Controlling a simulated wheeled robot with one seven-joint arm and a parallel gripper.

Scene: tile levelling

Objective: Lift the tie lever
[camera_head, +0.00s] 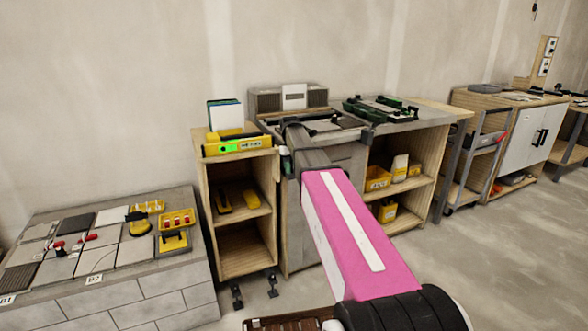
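I cannot single out the tie lever with certainty in the head view. Red-handled pieces (88,238) lie on the grey tiles (97,261) of the low block bench at the lower left. A small black and yellow tool (138,223) stands at the right side of the same tiles. My arm, with a pink link and a grey link, reaches from the lower right up to the middle cabinet.
Yellow bins (177,220) sit on the tile bench's right edge. A yellow level with a green display (238,146) lies on the wooden shelf unit (240,262). Green and black tools (380,109) lie on the counter. A trolley (474,155) stands at right. The floor at right is clear.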

